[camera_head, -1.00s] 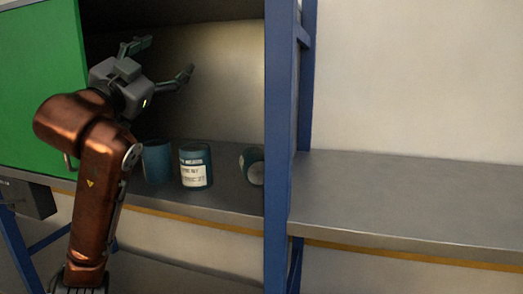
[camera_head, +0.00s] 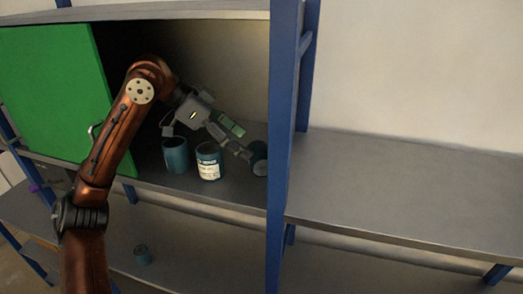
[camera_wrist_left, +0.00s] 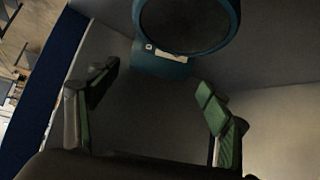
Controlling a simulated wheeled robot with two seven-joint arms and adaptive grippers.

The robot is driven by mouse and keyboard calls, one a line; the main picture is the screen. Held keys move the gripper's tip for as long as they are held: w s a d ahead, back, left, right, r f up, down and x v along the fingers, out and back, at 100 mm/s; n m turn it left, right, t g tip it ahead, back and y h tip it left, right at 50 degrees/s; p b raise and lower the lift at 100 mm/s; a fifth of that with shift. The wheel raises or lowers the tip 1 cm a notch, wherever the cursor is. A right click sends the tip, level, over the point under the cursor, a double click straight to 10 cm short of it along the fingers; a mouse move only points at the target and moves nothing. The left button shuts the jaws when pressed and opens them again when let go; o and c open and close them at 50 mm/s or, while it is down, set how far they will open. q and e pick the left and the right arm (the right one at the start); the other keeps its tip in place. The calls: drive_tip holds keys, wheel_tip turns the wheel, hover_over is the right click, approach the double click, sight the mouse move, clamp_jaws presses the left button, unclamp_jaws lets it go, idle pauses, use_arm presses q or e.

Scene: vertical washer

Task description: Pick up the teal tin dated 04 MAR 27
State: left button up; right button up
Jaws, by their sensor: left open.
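Three teal tins are on the shelf in the bay. The left tin (camera_head: 176,155) and the middle tin (camera_head: 208,162), whose pale label faces me, stand upright. The right tin (camera_head: 260,159) seems to lie on its side near the blue post. No date is readable. My left gripper (camera_head: 243,142) is open and empty, above and behind the middle tin, with its fingers towards the right tin. In the left wrist view a teal tin (camera_wrist_left: 214,43) with a dark round end lies beyond the spread fingers (camera_wrist_left: 158,80). My right gripper is not in view.
A green panel (camera_head: 45,95) closes the bay's left part. The blue post (camera_head: 284,120) bounds it on the right. The grey shelf right of the post (camera_head: 410,195) is empty.

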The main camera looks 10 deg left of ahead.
sight(256, 149)
use_arm(q)
drive_tip(key=shift+w+d+f, duration=0.2)
drive_tip(key=shift+d+f, duration=0.2)
drive_tip(key=shift+f, duration=0.05)
drive_tip(key=p+x, duration=0.2)
drive_tip(key=x, duration=0.3)
drive_tip(key=shift+w+d+r+p, duration=0.1)
drive_tip(key=shift+d+r+p, duration=0.1)
drive_tip(key=shift+p, duration=0.15)
drive_tip(key=shift+w+d+f, duration=0.1)
drive_tip(key=shift+f, duration=0.05)
drive_tip(key=shift+c, duration=0.4)
drive_tip(key=c, duration=0.9)
drive_tip(key=shift+c, duration=0.6)
